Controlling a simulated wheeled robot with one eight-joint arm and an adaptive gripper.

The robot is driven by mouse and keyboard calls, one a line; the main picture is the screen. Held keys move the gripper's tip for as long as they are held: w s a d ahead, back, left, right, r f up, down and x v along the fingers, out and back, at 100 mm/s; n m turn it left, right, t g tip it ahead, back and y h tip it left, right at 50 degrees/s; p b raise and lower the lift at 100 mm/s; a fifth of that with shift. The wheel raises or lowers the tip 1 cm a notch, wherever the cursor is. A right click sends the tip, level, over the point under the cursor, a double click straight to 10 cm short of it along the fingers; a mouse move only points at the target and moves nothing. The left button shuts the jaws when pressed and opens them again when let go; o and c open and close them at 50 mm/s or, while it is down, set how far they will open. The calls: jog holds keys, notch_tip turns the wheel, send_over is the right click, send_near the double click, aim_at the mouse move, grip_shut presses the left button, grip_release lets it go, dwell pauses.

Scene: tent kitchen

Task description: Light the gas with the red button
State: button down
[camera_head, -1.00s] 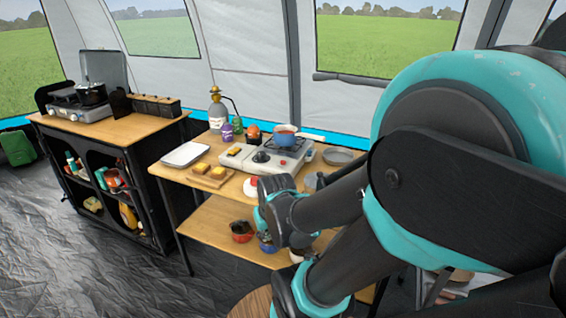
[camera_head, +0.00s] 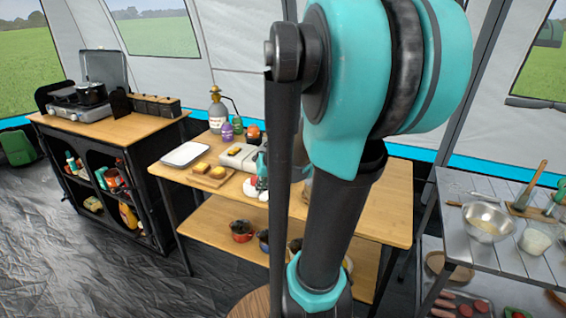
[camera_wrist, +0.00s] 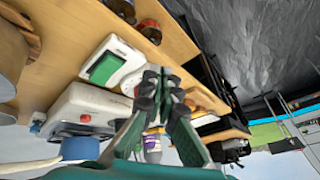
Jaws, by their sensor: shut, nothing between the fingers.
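The white gas stove (camera_head: 236,156) stands on the wooden table, mostly hidden behind my arm in the head view. In the wrist view its pale body (camera_wrist: 88,103) lies left of my gripper, with a blue pot (camera_wrist: 82,149) beyond. A white box with a green panel (camera_wrist: 104,68) and a round dial lies just left of my fingertips. My gripper (camera_wrist: 165,82) is shut and empty, close to the box's dial end; I cannot tell whether it touches. In the head view only a teal part shows beside my arm.
Pots (camera_head: 241,230) stand on the shelf below. A grey table with a metal bowl (camera_head: 487,222) is at the right.

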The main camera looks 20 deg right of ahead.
jog(key=w+d+r+m+t, duration=0.1)
jog(key=w+d+r, duration=0.4)
jog(key=w+d, duration=0.2)
jog(key=w+d+r+m+t+y, duration=0.1)
jog(key=w+d+r, duration=0.3)
jog(key=w+d, duration=0.4)
jog(key=shift+w+r+m+t, duration=0.35)
jog(key=shift+w+m+t, duration=0.25)
jog(key=shift+w, duration=0.4)
jog(key=shift+d, duration=0.1)
jog(key=shift+f, duration=4.4)
jog(key=shift+f, duration=0.1)
jog(key=shift+f, duration=0.3)
jog(key=shift+f, duration=0.55)
jog(key=shift+r, duration=0.95)
